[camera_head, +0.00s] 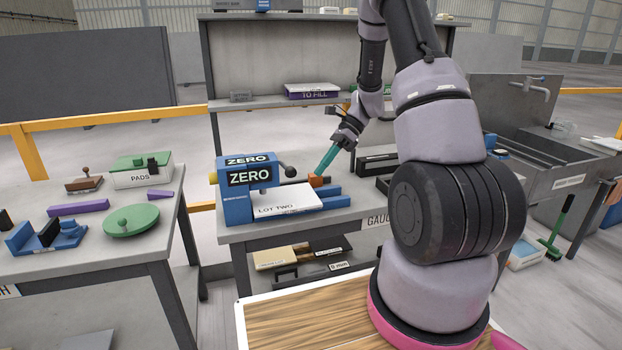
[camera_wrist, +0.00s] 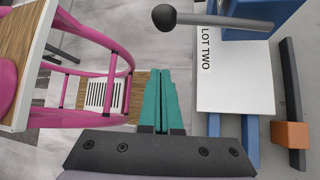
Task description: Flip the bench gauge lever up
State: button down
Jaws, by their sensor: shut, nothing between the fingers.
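The bench gauge (camera_head: 238,207) is a blue device with ZERO labels, standing on the grey bench. Its lever ends in a black ball knob (camera_head: 289,171). In the wrist view the lever's grey rod (camera_wrist: 215,20) runs right from the black knob (camera_wrist: 164,17) to the blue body. My gripper (camera_head: 321,173) has teal fingers, shut and empty, pointing down to the right of the knob in the head view. In the wrist view the fingertips (camera_wrist: 160,72) lie below the knob, with a visible gap. The height between fingertips and knob is hard to judge.
A white LOT TWO block (camera_wrist: 235,80) lies on the gauge bed. An orange block (camera_wrist: 290,135) sits on a dark bar beside it. A shelf (camera_head: 270,103) stands behind, a sink (camera_head: 560,145) to the right. A left bench (camera_head: 60,268) holds several items.

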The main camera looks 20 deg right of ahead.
jog(key=shift+v, duration=2.1)
jog(key=shift+w, duration=0.1)
jog(key=s+a+r+n+t+h, duration=0.2)
jog(key=s+r+n, duration=0.2)
jog(key=r, duration=0.4)
jog(key=s+a+r+n+t+h, duration=0.1)
jog(key=s+a+r+n, duration=0.2)
jog(key=r, duration=0.4)
jog(key=s+r+n+t+h, duration=0.3)
jog(key=s+r+n+t, duration=0.3)
jog(key=s, duration=0.8)
notch_tip(320, 180, up, 3)
jog(key=shift+s+a+r+n+t+h, duration=0.2)
jog(key=shift+s+n+t+h, duration=0.15)
jog(key=shift+n, duration=0.75)
